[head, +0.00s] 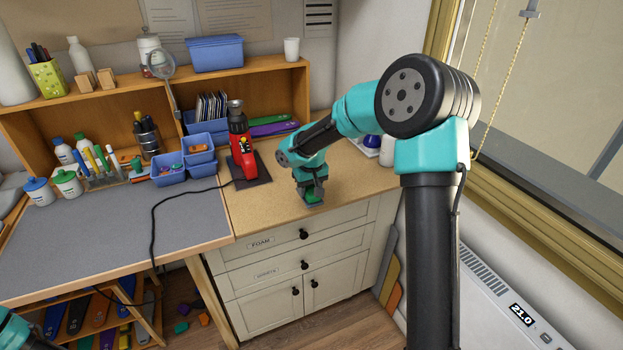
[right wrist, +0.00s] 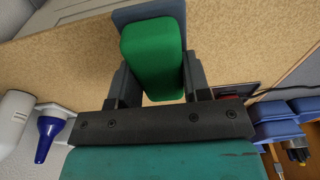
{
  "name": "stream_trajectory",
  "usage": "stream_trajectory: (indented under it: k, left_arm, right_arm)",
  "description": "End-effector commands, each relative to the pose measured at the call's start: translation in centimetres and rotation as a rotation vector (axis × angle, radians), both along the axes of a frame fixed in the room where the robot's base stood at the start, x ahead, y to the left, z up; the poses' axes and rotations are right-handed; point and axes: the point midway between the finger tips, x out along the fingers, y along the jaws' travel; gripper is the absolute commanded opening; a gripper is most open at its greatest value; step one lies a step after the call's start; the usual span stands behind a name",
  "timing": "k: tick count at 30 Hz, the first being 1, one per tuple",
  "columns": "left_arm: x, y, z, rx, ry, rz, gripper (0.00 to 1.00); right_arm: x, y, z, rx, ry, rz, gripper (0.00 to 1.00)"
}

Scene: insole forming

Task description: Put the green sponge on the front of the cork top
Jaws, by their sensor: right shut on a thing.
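The green sponge (right wrist: 153,55) is a rounded green block between the fingers of my right gripper (right wrist: 155,85) in the right wrist view. The right gripper is shut on it. In the head view the right gripper (head: 311,194) points down at the front part of the cork top (head: 265,205), near its front edge. Only a little of the sponge (head: 314,201) shows below the fingers there. I cannot tell whether the sponge touches the cork. A blue-grey flat patch shows beside the sponge in the wrist view. My left gripper is out of view.
A red device (head: 241,150) on a dark base stands left of my right arm. Blue bins (head: 170,170) and bottles stand further left. A grey mat (head: 110,235) covers the left bench, crossed by a black cable. Drawers (head: 300,240) are below the cork top.

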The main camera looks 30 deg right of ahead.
Motion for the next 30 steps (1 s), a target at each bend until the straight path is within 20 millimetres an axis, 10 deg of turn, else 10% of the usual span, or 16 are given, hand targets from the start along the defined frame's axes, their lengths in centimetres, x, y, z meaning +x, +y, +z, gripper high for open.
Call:
stream_trajectory:
  k: [15, 30]
  left_arm:
    - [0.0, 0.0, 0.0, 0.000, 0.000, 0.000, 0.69]
    - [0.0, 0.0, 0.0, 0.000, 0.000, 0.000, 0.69]
  right_arm:
    - [7.9, -4.8, -0.9, -0.001, -0.001, -0.002, 0.17]
    - [9.1, -5.6, -1.1, 0.000, 0.000, 0.001, 0.17]
